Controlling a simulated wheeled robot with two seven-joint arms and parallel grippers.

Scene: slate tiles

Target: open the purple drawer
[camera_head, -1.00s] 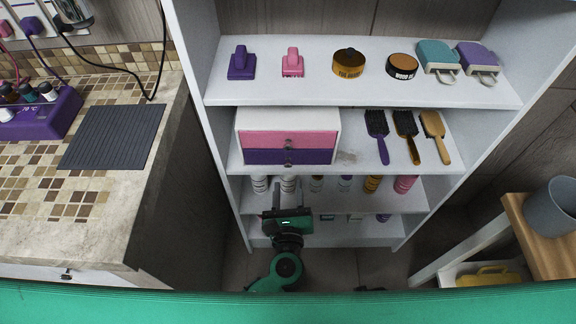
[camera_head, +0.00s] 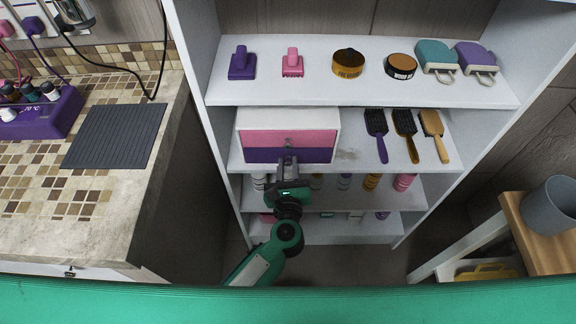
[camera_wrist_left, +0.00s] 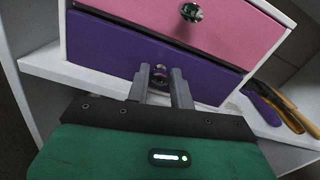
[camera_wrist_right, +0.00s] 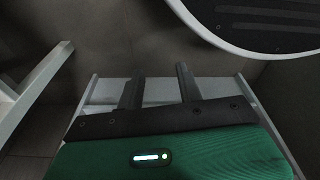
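The purple drawer (camera_head: 259,155) is the lower of two drawers in a small white box on the middle shelf, and it looks shut. It also shows in the left wrist view (camera_wrist_left: 105,48). The pink drawer (camera_head: 262,139) is directly above it. My left gripper (camera_head: 288,156) is at the front of the purple drawer. In the left wrist view its fingers (camera_wrist_left: 160,75) are apart, one on each side of the round purple-drawer knob (camera_wrist_left: 160,72); I cannot tell whether they touch it. My right gripper (camera_wrist_right: 158,82) is open and empty, with its fingers apart.
Hairbrushes (camera_head: 405,135) lie right of the drawer box. Bottles (camera_head: 371,182) stand on the shelf below, close to my left arm. The upper shelf (camera_head: 320,92) overhangs the box. A counter (camera_head: 110,225) is at left and a wooden-topped stand (camera_head: 535,240) at right.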

